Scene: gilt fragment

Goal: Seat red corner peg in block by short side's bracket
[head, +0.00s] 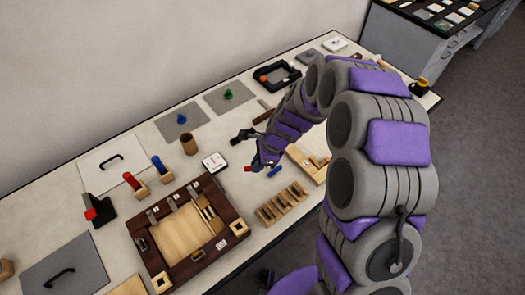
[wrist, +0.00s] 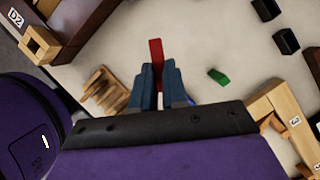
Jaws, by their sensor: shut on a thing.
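My gripper (head: 258,166) is over the table to the right of the dark wooden frame. In the wrist view its blue fingertips (wrist: 157,82) are shut on the red peg (wrist: 156,50), which sticks out beyond them. The red peg (head: 248,168) shows as a small red end in the head view. The dark frame (head: 210,258) lies flat with pale square-holed corner blocks. One block (head: 240,228) is at its right corner, another (head: 160,281) at its near corner. A small bracket (head: 142,244) sits on the frame's left side. The wrist view shows one corner block (wrist: 38,44) beside the D2 label.
A slotted wooden rack (head: 283,204) stands between frame and arm. A green peg (wrist: 217,75) lies loose on the table. A white label card (head: 214,162) and brown cup (head: 189,143) stand beyond the frame. Red-handled (head: 131,181) and blue-handled (head: 159,164) tools stand in wooden holders.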

